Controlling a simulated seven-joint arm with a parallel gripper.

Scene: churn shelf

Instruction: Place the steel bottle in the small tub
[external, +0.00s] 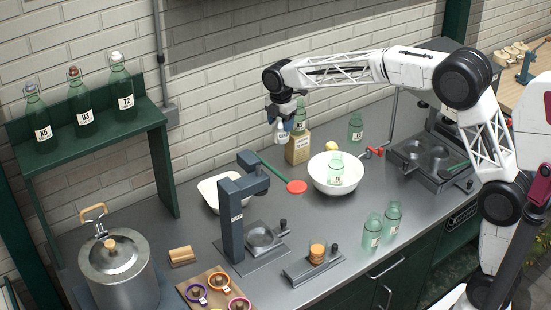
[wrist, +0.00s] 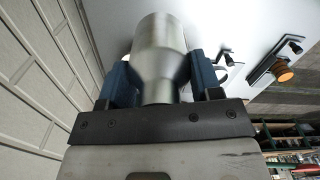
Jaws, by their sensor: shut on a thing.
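My gripper (external: 284,118) is high near the back wall, its blue fingers shut on the steel bottle (external: 282,134). In the wrist view the plain grey metal bottle (wrist: 161,45) sits between both fingers, its narrower part nearest the palm. The bottle is held in the air, clear of the counter. A round white bowl (external: 322,184) to the right holds a green glass bottle (external: 336,172).
A tan block-shaped container (external: 298,150) with a bottle on it stands close below and right of my gripper. The dark press (external: 232,220) stands in front of the tub.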

